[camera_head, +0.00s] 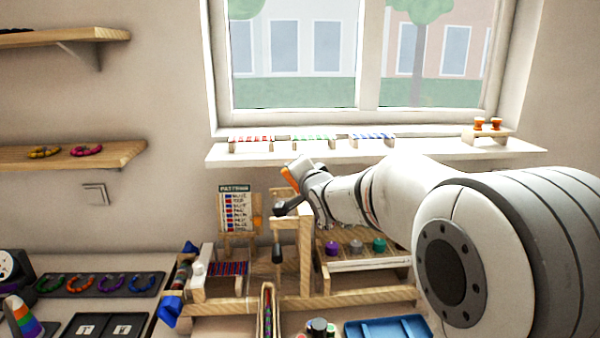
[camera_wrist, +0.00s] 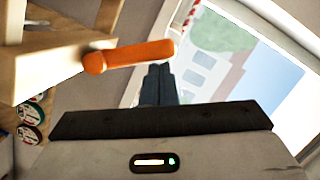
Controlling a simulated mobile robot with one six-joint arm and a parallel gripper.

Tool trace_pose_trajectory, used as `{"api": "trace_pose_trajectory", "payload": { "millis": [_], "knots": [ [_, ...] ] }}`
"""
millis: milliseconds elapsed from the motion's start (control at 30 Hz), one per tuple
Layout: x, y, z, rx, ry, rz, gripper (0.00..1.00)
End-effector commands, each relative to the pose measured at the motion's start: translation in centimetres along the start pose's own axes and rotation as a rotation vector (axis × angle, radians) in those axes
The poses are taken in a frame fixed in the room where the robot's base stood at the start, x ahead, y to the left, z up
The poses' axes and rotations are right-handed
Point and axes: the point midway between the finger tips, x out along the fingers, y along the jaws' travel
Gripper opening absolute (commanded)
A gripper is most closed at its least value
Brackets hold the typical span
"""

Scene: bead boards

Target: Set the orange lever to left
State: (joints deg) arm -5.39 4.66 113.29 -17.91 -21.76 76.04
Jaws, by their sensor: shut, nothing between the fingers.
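The orange lever (camera_wrist: 130,55) shows large in the wrist view as a rounded bar, lying nearly level across the picture in front of a wooden beam (camera_wrist: 50,60). In the head view the lever (camera_head: 290,179) is a small tilted orange bar above the wooden post (camera_head: 305,235), partly hidden by my wrist. My gripper (camera_wrist: 158,70) is shut and empty, its dark fingertips close to the lever's right part; I cannot tell whether they touch.
A pattern board (camera_head: 235,212) stands left of the post, and a black-knobbed handle (camera_head: 278,254) is below. Purple, grey and green knobs (camera_head: 355,247) sit on a wooden rack to the right. A blue tray (camera_head: 388,328) is in front. The window sill (camera_head: 420,154) is behind.

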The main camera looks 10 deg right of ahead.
Motion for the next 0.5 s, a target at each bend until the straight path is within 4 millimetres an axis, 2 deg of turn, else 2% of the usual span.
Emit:
{"api": "trace_pose_trajectory", "payload": {
  "millis": [400, 500],
  "knots": [
    [-1.0, -1.2, -4.0, 0.0, -0.006, 0.0, 0.0],
    [-3.4, -0.5, -3.3, -0.002, -0.005, -0.005, 0.0]
  ]
}}
